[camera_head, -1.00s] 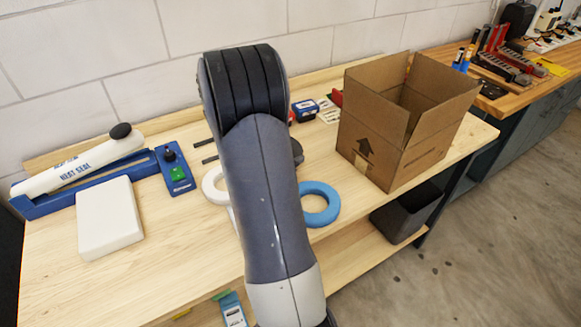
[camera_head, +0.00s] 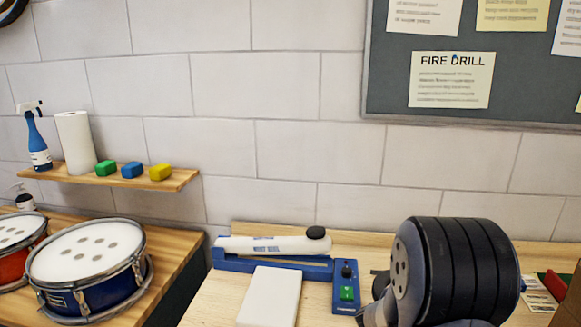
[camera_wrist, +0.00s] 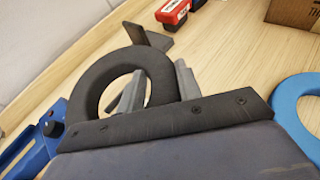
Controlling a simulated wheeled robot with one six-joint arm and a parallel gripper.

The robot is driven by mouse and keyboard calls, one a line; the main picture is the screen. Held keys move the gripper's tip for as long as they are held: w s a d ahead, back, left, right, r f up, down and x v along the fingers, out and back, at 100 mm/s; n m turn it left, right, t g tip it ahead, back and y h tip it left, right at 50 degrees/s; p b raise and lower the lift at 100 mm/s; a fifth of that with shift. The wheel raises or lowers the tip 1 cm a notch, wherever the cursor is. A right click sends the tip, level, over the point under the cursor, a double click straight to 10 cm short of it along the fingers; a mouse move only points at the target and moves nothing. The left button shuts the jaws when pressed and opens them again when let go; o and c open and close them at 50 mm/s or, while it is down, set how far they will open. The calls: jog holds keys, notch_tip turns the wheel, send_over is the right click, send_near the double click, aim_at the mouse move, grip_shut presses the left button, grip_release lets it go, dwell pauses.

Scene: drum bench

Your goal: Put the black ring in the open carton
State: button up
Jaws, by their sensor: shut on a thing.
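The black ring (camera_wrist: 93,80) shows in the wrist view, tilted in front of my fingers. My gripper (camera_wrist: 157,84) is shut on the right side of its band, one finger through the hole and the other outside. I cannot tell how far the ring is from the bench top. A corner of the brown carton (camera_wrist: 292,12) shows at the top right of the wrist view; its opening is out of sight there. The head view shows neither the carton nor the ring, and my arm covers part of the bench.
A blue ring (camera_wrist: 283,95) lies right of my gripper. A red item (camera_wrist: 173,11) and a dark angled piece (camera_wrist: 150,38) are beyond the black ring. The heat sealer (camera_head: 275,245) and a white block (camera_head: 270,297) are on the bench; drums (camera_head: 85,260) stand at left.

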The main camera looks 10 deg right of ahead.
jog(key=w+a+n+t+y, duration=0.2)
jog(key=w+a+n+y, duration=0.1)
jog(key=a, duration=0.9)
jog(key=w+a+f+n+t+y, duration=0.1)
jog(key=w+a+n+t+y, duration=0.2)
jog(key=a, duration=1)
jog(key=n+y, duration=0.1)
jog(key=n, duration=0.1)
jog(key=shift+f+n+t+y, duration=0.2)
jog(key=shift+n+t+y, duration=0.1)
jog(key=shift+y, duration=0.1)
jog(key=shift+d, duration=0.15)
